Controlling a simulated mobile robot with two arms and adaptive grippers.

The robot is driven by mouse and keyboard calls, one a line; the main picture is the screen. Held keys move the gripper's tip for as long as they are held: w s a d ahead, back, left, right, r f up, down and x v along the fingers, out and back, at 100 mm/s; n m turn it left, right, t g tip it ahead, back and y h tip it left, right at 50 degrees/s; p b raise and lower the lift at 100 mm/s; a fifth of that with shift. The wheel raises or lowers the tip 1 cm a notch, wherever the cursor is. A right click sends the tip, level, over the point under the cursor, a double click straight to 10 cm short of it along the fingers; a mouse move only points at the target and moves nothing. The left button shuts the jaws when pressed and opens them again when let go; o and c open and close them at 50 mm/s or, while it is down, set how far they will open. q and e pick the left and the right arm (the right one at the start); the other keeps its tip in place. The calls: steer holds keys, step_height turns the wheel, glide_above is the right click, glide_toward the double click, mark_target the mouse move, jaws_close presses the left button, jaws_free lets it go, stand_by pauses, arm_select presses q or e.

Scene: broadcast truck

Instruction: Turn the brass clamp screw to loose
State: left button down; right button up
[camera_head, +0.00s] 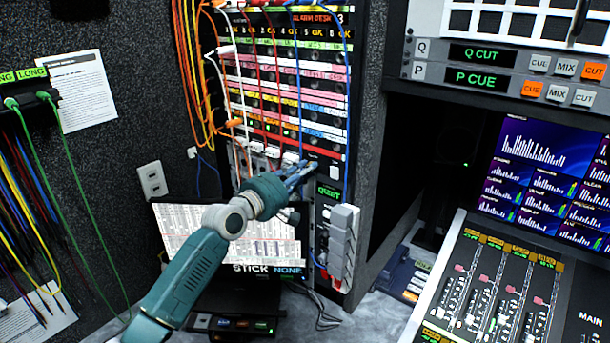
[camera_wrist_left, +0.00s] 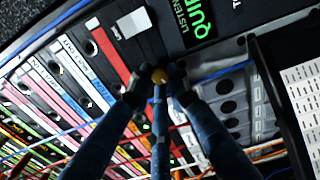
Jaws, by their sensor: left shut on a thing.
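How far the screw is turned cannot be told. My right gripper is in neither view.
A patch panel (camera_head: 290,90) with rows of labelled strips fills the rack, with orange, red and blue cables hanging across it. A grey block (camera_head: 342,240) sticks out below the gripper. A bright screen (camera_head: 180,225) stands behind my left arm. A mixing desk (camera_head: 500,290) lies at right.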

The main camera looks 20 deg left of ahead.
arm_select(q)
steer(key=m+b, duration=0.3)
steer(key=m, duration=2.1)
stand_by(0.4)
steer(key=c, duration=1.6)
jaws_free()
